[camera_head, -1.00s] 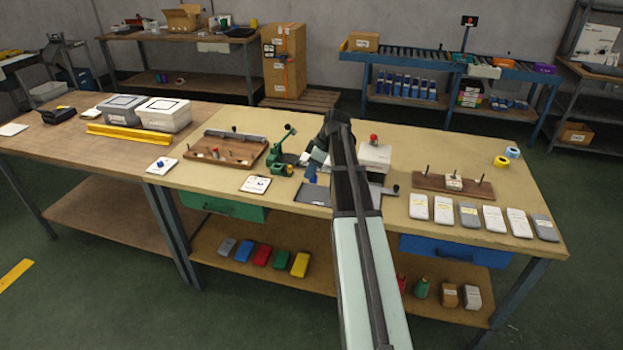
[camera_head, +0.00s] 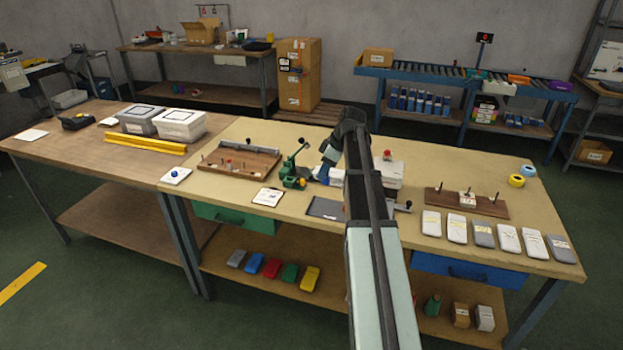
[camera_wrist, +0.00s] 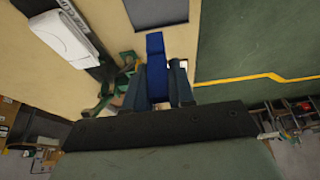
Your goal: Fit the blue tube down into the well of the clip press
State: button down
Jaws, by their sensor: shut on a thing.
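The clip press (camera_head: 291,166) is a green lever tool standing near the middle of the table. In the wrist view, green parts (camera_wrist: 118,77) that look like it show just left of my gripper. My gripper (camera_head: 325,168) is right of the press in the head view. It is shut on the blue tube (camera_wrist: 155,48), which sits between the fingers in the wrist view and extends past their tips. The tube also shows as a small blue patch (camera_head: 321,177) in the head view, apart from the press. The well of the press cannot be made out.
A wooden pegged board (camera_head: 238,160) lies left of the press, and a white card (camera_head: 267,197) lies in front. A dark grey plate (camera_head: 326,208) lies below the gripper. A white box (camera_head: 389,172) stands to the right, partly behind my arm. Several pouches (camera_head: 507,238) line the right front edge.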

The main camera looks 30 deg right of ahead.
aim_at(324, 183)
dwell(0.4)
jog(key=shift+m, duration=0.6)
jog(key=shift+w+d+m+t+h, duration=0.1)
jog(key=shift+w+m+t+h, duration=0.15)
jog(key=shift+m, duration=0.3)
jog(key=shift+w+d+m+t+h, duration=0.15)
jog(key=shift+m+h, duration=0.2)
jog(key=shift+m, duration=0.2)
jog(key=f+m+h, duration=0.1)
jog(key=m, duration=0.2)
jog(key=s+a+f+m+h, duration=0.1)
jog(key=m, duration=0.2)
jog(key=s+f+m+h, duration=0.1)
jog(key=m, duration=0.3)
jog(key=shift+a+f+h, duration=0.15)
jog(key=shift+f+h, duration=0.25)
jog(key=a+f+n+y, duration=0.1)
jog(key=a+f+n, duration=0.1)
jog(key=a, duration=1.1)
jog(key=a+f+n, duration=0.2)
jog(key=a+f, duration=0.2)
jog(key=a, duration=1)
jog(key=shift+s+a+f+t+y, duration=0.2)
jog(key=shift+f+t+y, duration=0.1)
jog(key=shift+f+y, duration=0.1)
